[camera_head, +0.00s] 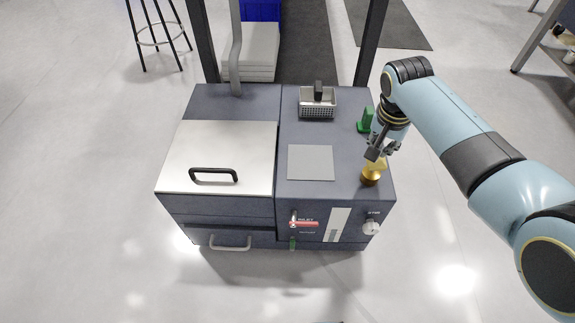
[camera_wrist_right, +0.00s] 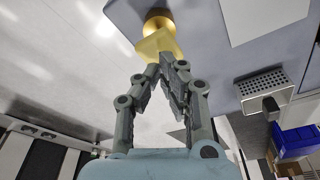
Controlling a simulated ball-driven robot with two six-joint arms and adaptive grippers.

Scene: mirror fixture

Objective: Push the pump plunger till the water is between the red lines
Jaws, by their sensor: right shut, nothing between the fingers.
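The brass-yellow pump plunger (camera_head: 371,174) stands near the right edge of the dark machine's top; it also shows in the right wrist view (camera_wrist_right: 158,38). My right gripper (camera_head: 373,155) points down over it, shut and empty. In the right wrist view its closed fingertips (camera_wrist_right: 167,60) are at the plunger's near end; I cannot tell whether they touch. A pale gauge panel (camera_head: 337,222) is on the machine's front face. The water level and red lines are too small to make out. My left gripper is not in view.
A green part (camera_head: 365,121) stands just behind the plunger. A metal basket (camera_head: 318,103) with a black item and a flat grey plate (camera_head: 311,162) are on the top. A red-handled valve (camera_head: 303,223) and a round knob (camera_head: 371,227) are on the front. A steel lid (camera_head: 221,150) covers the left side.

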